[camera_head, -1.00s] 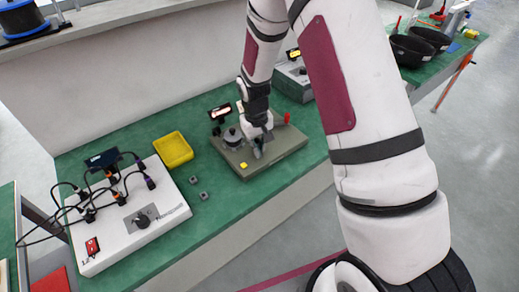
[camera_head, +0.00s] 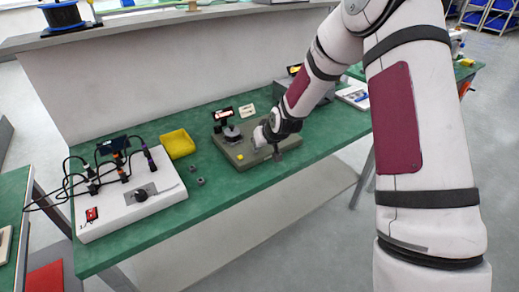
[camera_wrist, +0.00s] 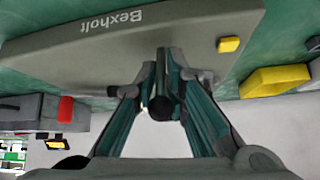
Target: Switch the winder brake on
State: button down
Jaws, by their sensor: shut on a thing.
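The winder (camera_head: 228,152) is an olive-grey base on the green bench, with a dark spool (camera_head: 232,132), a small lit display (camera_head: 222,114) and a yellow square (camera_head: 239,156). Its base also shows upside down in the wrist view (camera_wrist: 150,55), lettered "Bexholt". My gripper (camera_head: 276,152) is low over the right part of the base. In the wrist view my gripper (camera_wrist: 162,95) is shut on a dark round-ended piece (camera_wrist: 162,107) between its fingertips. I cannot tell for certain that this is the brake's handle; its lower part is hidden.
A yellow tray (camera_head: 178,143) and small grey cubes (camera_head: 196,181) lie left of the winder. A white cabled box (camera_head: 130,205) stands further left. A grey box (camera_head: 290,92) stands behind. A red piece shows in the wrist view (camera_wrist: 66,108).

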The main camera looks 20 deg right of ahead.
jog(key=shift+s+r+t+y, duration=0.1)
jog(key=shift+s+t+y, duration=0.2)
jog(key=shift+t, duration=0.5)
jog(key=c, duration=1.8)
grip_release()
jog(key=shift+o, duration=0.2)
jog(key=v, duration=1.2)
jog(key=shift+s, duration=0.15)
